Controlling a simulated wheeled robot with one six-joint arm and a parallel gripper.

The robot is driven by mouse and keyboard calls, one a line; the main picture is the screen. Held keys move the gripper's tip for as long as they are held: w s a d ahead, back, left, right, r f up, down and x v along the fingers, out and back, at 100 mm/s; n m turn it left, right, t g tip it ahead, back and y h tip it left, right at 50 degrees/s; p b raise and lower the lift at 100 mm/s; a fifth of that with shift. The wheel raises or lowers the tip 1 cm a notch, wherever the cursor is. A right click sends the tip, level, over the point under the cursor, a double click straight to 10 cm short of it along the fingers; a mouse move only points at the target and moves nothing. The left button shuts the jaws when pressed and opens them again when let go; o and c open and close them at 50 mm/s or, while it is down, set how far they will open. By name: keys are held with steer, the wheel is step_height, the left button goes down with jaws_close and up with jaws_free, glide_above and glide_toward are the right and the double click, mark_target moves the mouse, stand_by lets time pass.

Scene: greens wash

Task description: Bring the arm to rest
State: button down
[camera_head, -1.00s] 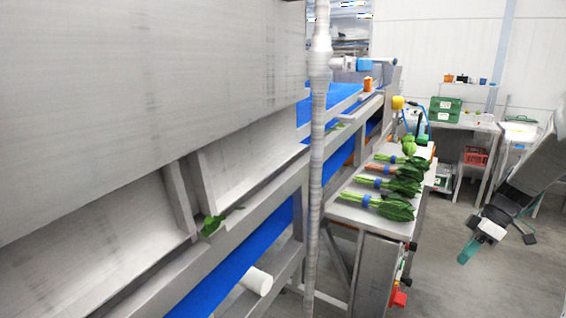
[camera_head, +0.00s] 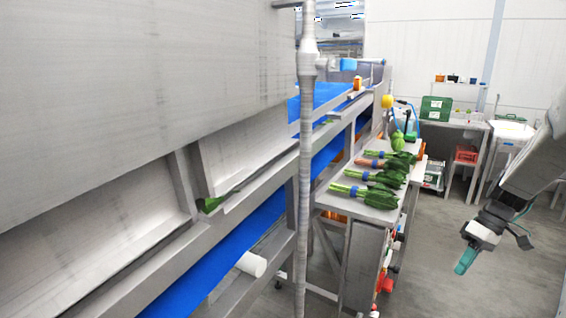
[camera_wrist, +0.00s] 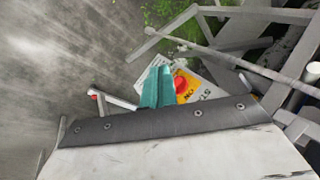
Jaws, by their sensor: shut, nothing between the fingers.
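My gripper (camera_head: 463,267) hangs at the right of the head view, over open floor, with its teal fingers pointing down and to the left. It is shut and holds nothing. In the wrist view the teal fingers (camera_wrist: 157,88) lie side by side at the middle, over the floor and a sign with a red button. My arm (camera_head: 535,165) comes in from the right edge. It stands apart from the table with the greens.
Bunches of greens with blue bands (camera_head: 365,195) lie on a steel table (camera_head: 335,206) right of the wash line. A blue belt (camera_head: 225,265) runs along the line. A back bench holds a green crate (camera_head: 436,108), with a red crate (camera_head: 466,154) below. The floor (camera_head: 430,250) between is clear.

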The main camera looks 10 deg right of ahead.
steer(key=s+a+r+m+t+h, duration=0.1)
steer(key=s+a+r+h, duration=0.1)
steer(key=s+a+r, duration=0.3)
steer(key=s+a+r+m+t+h, duration=0.1)
steer(key=s+a+r, duration=0.4)
steer(key=s+a, duration=0.4)
steer(key=s+a+r+m+h, duration=0.2)
steer(key=s+a+r, duration=0.2)
steer(key=s+a, duration=0.3)
steer(key=shift+s+a+r+t+h, duration=0.3)
steer(key=shift+a+r+t, duration=0.1)
steer(key=shift+a, duration=0.85)
stand_by(0.4)
